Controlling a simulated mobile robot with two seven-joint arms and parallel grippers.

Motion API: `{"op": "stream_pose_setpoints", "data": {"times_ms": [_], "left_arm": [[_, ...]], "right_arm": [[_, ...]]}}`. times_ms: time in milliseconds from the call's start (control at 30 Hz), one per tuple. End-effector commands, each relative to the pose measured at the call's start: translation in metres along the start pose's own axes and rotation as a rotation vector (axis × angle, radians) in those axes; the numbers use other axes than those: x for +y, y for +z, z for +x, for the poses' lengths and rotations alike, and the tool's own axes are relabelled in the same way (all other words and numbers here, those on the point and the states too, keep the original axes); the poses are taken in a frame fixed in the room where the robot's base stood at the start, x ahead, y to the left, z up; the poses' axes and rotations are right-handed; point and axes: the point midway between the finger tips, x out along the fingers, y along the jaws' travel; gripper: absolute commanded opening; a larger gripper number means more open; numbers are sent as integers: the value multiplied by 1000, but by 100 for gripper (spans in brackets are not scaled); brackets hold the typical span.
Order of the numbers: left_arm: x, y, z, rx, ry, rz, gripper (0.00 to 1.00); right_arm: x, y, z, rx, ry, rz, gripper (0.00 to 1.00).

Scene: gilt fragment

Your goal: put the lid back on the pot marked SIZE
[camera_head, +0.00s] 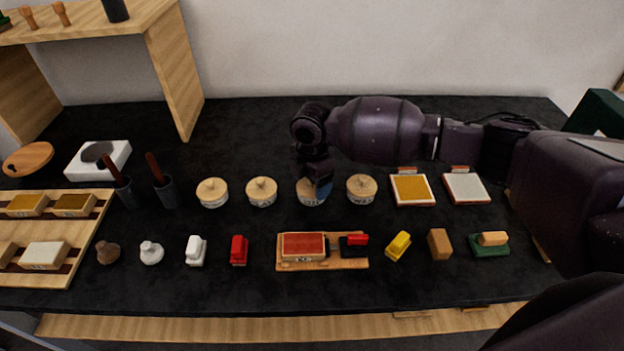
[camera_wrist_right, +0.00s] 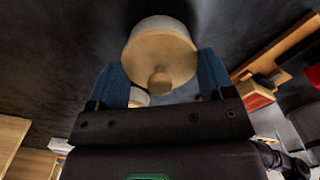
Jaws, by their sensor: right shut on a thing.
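Several white pots with pale wooden knobbed lids stand in a row in the head view: the far-left pot (camera_head: 212,196), the second pot (camera_head: 262,194), the third pot (camera_head: 309,199) and the right pot (camera_head: 361,192). Their labels are too small to read. My right gripper (camera_head: 317,182) is down at the third pot, partly hiding it. In the right wrist view its blue fingers lie on either side of a round wooden lid (camera_wrist_right: 160,52) with a knob. The lid appears seated on its white pot. My left gripper is not in view.
Two framed pads, one yellow (camera_head: 412,189) and one white (camera_head: 466,188), lie right of the pots. A front row holds small stamps and blocks, including a red pad on a wooden tray (camera_head: 350,264). Tool cups (camera_head: 166,192) stand left. A wooden rack (camera_head: 88,232) is at far left.

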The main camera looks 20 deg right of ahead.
Motion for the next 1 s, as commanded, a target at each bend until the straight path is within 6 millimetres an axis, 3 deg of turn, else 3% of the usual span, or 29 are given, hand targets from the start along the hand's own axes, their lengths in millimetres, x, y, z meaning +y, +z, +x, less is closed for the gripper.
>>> {"op": "stream_pose_setpoints", "data": {"times_ms": [267,300,467,1000], "left_arm": [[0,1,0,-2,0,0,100],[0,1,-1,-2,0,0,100],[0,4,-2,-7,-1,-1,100],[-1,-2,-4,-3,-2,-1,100]], "right_arm": [[0,0,0,0,0,0,52],[0,0,0,0,0,0,76],[0,0,0,0,0,0,100],[0,0,-6,-1,1,0,100]]}}
